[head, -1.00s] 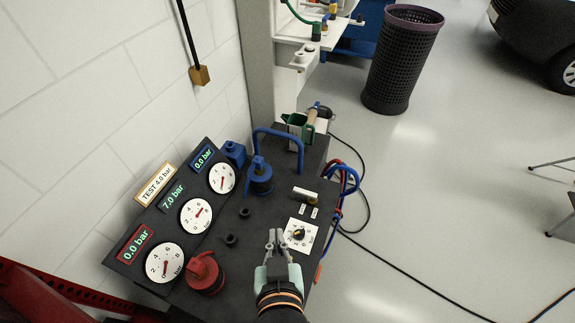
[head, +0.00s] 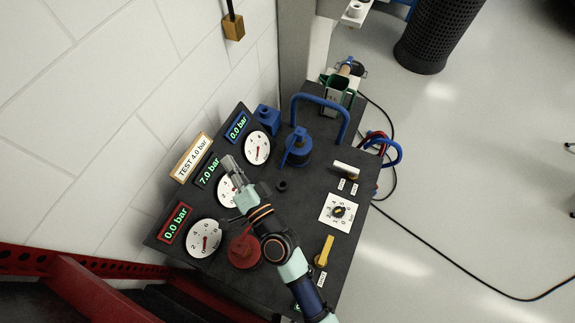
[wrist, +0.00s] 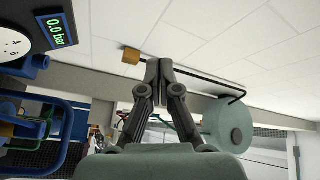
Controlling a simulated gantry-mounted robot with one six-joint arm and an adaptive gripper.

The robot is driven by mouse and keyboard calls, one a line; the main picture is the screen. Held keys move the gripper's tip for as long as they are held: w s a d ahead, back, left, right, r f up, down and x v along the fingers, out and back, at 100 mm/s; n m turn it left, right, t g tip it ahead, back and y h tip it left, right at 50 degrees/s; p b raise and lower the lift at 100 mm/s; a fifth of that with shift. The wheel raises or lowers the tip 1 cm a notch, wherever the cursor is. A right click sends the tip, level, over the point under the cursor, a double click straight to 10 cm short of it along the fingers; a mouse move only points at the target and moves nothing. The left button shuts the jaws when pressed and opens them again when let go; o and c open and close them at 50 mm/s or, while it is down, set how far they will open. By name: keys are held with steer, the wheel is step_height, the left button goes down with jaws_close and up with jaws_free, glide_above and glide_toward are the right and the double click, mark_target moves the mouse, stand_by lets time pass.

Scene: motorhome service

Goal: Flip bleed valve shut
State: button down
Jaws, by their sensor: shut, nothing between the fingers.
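Two small levers show on the dark console (head: 299,190) in the head view. One is a cream lever (head: 345,169) on a brass base at the right edge, lying nearly crosswise, with two small white labels below it. The other is a yellow lever (head: 325,250) near the front right, pointing up the picture, with a label below it. I cannot read the labels, so which is the bleed valve is unclear. My gripper (head: 229,164) is shut and empty, above the gauges on the left, away from both levers. Its closed fingers also show in the wrist view (wrist: 159,68).
A selector dial (head: 338,211) sits between the levers. A red knob (head: 244,251) and a blue knob (head: 298,148) stand up from the console. A blue tube handle (head: 321,97) arches at the back. Displays read 0.0, 7.0 and 0.0 bar. Hoses hang at right.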

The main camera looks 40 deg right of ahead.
mark_target(346, 169)
steer(key=s+d+f+m+g+h, duration=0.3)
steer(key=d+f+m+h, duration=0.1)
steer(key=d+f+m, duration=0.15)
steer(key=s+d+f+m+g+h, duration=0.2)
steer(key=s+d+f+m+h, duration=0.2)
steer(key=d+f, duration=0.25)
steer(key=s+d+f+m+g, duration=0.2)
steer(key=s+f+g, duration=0.1)
steer(key=s+f, duration=0.1)
steer(key=s+d+f+m+g+h, duration=0.1)
steer(key=s+d+f+m+g, duration=0.1)
steer(key=s+f+m+g, duration=0.1)
steer(key=s+d+f+m+g+h, duration=0.1)
steer(key=s+d+f+m+g, duration=0.1)
steer(key=s+f, duration=0.4)
steer(key=shift+s+d+f+m+g, duration=0.15)
steer(key=shift+d+m+g, duration=0.1)
steer(key=shift+d+g, duration=0.15)
steer(key=shift+h, duration=0.3)
